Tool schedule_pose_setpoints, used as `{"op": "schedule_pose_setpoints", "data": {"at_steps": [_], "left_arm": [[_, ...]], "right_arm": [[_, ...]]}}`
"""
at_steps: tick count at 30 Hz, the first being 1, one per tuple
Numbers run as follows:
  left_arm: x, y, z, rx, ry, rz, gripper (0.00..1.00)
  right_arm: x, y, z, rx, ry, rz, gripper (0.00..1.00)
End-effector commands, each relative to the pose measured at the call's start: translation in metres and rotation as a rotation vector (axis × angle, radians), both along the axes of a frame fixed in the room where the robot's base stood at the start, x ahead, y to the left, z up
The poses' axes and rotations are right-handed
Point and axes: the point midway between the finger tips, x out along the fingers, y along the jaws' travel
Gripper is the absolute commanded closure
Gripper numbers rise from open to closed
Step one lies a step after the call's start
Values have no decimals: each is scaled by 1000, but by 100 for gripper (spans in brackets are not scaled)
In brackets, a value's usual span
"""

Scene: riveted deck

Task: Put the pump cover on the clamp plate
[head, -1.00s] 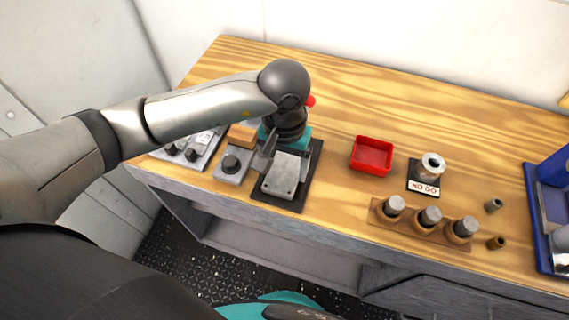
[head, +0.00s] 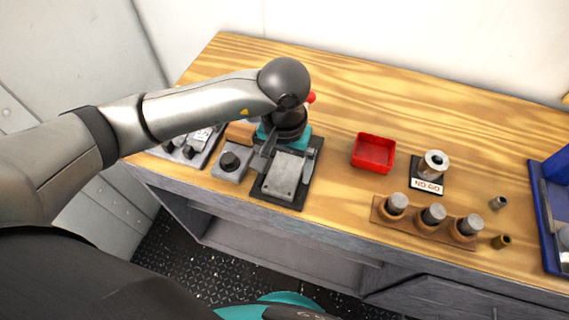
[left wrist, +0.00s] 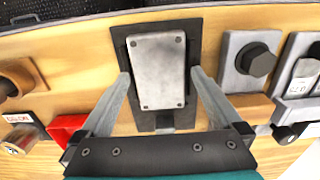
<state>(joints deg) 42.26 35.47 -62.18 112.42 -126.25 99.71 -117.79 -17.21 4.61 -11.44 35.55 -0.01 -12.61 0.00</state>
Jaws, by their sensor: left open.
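A pale grey rectangular plate with a hole near each corner, which looks like the pump cover (head: 284,181), lies on a larger dark plate, apparently the clamp plate (head: 278,201). In the left wrist view the pale cover (left wrist: 157,62) sits within the border of the dark plate (left wrist: 121,42). My left gripper (head: 286,162) is open above the cover. In the left wrist view its fingers (left wrist: 161,78) stand on either side of the cover's near part, with a gap at least on the right. My right gripper is not in view.
A grey block with a dark knob (head: 230,160) stands close left of the dark plate. A red tray (head: 373,153) is to the right, then a labelled stand (head: 428,186), a wooden holder with three capped posts (head: 434,221) and a blue bin (head: 545,224). The back of the bench is clear.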

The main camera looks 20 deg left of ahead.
Motion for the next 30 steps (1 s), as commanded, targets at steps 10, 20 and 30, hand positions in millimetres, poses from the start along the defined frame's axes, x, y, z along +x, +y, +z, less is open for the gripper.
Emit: {"op": "schedule_pose_setpoints", "data": {"at_steps": [10,20,30], "left_arm": [[-1,0,16,0,2,1,0],[2,0,94,0,-5,0,0],[0,0,131,0,0,0,0]], "right_arm": [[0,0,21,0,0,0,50],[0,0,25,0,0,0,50],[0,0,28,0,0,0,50]]}}
